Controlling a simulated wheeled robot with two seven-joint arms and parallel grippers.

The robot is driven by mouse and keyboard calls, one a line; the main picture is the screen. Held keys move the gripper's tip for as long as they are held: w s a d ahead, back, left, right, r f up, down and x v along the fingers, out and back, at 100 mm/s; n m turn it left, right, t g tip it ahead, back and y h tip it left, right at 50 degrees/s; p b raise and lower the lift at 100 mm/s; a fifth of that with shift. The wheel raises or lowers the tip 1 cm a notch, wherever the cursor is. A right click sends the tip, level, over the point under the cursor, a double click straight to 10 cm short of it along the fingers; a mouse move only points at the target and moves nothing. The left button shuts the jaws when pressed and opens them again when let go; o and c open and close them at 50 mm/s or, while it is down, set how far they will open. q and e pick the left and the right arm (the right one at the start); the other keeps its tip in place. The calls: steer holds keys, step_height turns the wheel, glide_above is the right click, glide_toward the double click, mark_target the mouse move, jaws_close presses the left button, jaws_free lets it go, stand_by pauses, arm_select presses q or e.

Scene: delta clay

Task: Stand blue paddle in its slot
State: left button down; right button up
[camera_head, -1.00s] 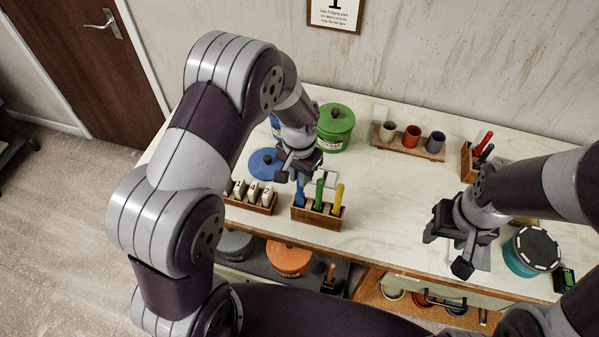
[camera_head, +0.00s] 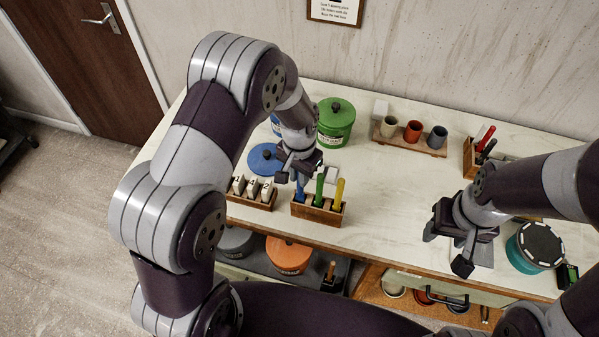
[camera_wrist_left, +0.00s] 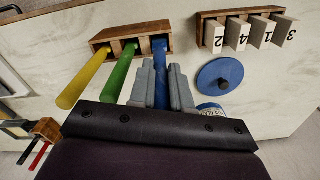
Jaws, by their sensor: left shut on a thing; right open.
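The blue paddle (camera_head: 300,188) stands upright at the left end of a small wooden rack (camera_head: 318,215). In the left wrist view the blue paddle (camera_wrist_left: 159,62) runs from between my fingers into the end slot of the rack (camera_wrist_left: 103,37). Whether it is fully seated is hard to tell. My left gripper (camera_head: 293,175) is shut on its handle, just above the rack; its two grey fingers (camera_wrist_left: 161,80) flank the handle. A green paddle (camera_head: 320,188) and a yellow paddle (camera_head: 339,194) stand in the other slots. My right gripper (camera_head: 455,248) is open and empty above the counter's right part.
Numbered tiles in a wooden holder (camera_head: 250,199) stand left of the rack. Behind are a blue lid (camera_head: 263,160), a green canister (camera_head: 336,125) and a cup tray (camera_head: 410,143). A teal container (camera_head: 530,255) is at right. The middle counter is clear.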

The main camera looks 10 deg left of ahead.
arm_select(q)
steer(key=shift+f+b, duration=0.7)
steer(key=shift+f, duration=0.5)
steer(key=c, duration=1)
jaws_free()
step_height(320, 180, up, 7)
steer(key=p, duration=0.6)
